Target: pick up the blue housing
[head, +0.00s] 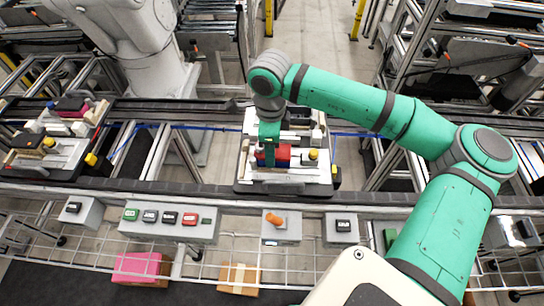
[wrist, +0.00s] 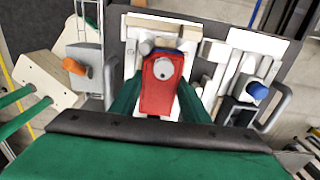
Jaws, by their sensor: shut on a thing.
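My gripper (head: 270,152) reaches down over a pallet fixture (head: 285,188) on the conveyor in the head view. In the wrist view, its two green fingers (wrist: 160,105) stand close on either side of a red block (wrist: 161,92) with a pale round disc on its face. The fingers are shut on this block. The red block also shows in the head view (head: 282,157), low over the fixture; I cannot tell whether it still touches it. A small dark blue part (head: 261,160) shows beside it, partly hidden by the gripper. No separate blue housing is clear between the fingers.
A blue-capped part (wrist: 257,90) stands to the right in the wrist view, and an orange knob (wrist: 74,66) to the left. A yellow knob (head: 313,155) sits on the fixture. Another loaded pallet (head: 50,165) stands at left. A button panel (head: 168,220) lines the near rail.

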